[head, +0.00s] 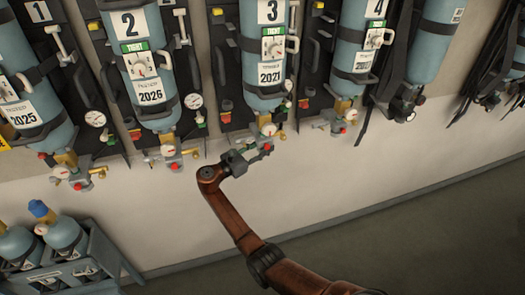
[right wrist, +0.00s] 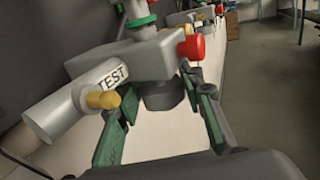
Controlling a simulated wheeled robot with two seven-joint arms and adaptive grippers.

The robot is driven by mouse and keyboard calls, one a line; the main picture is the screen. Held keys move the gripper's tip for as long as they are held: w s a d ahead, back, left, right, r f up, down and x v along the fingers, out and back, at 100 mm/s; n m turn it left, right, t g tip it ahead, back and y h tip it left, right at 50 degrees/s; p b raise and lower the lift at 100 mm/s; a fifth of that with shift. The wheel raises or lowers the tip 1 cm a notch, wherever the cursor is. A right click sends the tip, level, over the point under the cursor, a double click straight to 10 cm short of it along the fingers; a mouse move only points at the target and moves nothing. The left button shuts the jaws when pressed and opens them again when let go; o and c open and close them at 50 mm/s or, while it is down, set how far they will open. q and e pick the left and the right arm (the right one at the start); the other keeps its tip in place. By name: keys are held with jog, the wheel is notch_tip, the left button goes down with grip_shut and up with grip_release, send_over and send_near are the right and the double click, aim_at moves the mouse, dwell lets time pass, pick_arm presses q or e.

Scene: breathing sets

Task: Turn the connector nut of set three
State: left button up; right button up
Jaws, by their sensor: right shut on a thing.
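Set three (head: 265,50) is a blue-grey cylinder hanging upside down on the wall rack, with a "3" label, a green "TIGHT" tag and "2021". Its valve and gauge (head: 268,130) are at the bottom end. My right gripper (head: 258,152) is just below that valve. In the right wrist view its green-padded fingers (right wrist: 160,92) stand on both sides of a dark nut (right wrist: 163,96) under a grey block, and are shut on it. The block (right wrist: 140,58) carries a red knob, and a "TEST" barrel with a brass stub is beside it. My left gripper is not in view.
Set two (head: 148,70) and set four (head: 355,45) hang close on either side with their own valves. A blue-grey trolley (head: 60,280) with cylinders stands at the lower left. The wall below the rack and the floor are clear.

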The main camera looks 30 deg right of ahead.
jog(key=shift+f+m+g+b, duration=0.15)
jog(key=shift+m+g+b, duration=0.4)
jog(key=shift+g, duration=0.45)
jog(key=o, duration=1.2)
jog(key=a, duration=1.2)
jog(key=shift+s, duration=0.3)
